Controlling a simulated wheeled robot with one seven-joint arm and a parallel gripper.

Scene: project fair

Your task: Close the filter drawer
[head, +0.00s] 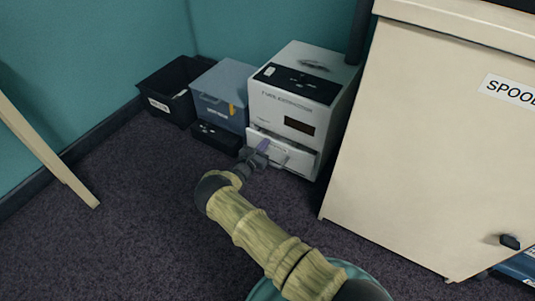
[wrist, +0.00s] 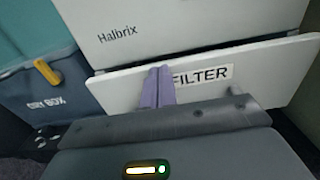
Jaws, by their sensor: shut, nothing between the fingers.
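The filter drawer (head: 293,157) is at the bottom of a white fume extractor box (head: 292,110) standing on the floor. Its front, labelled FILTER, shows in the wrist view (wrist: 275,75), where it stands out a little from the body above, with a dark gap along its top. My gripper (head: 262,147) is at the left part of the drawer front. In the wrist view its purple fingers (wrist: 157,85) are together and empty, in front of the drawer face just left of the label. I cannot tell whether the fingertips touch it.
A blue-grey dry box (head: 222,95) stands close to the left of the extractor, with a black bin (head: 172,90) beyond it. A cream cabinet (head: 410,140) stands close on the right. Dark carpet (head: 120,220) is open at the front left.

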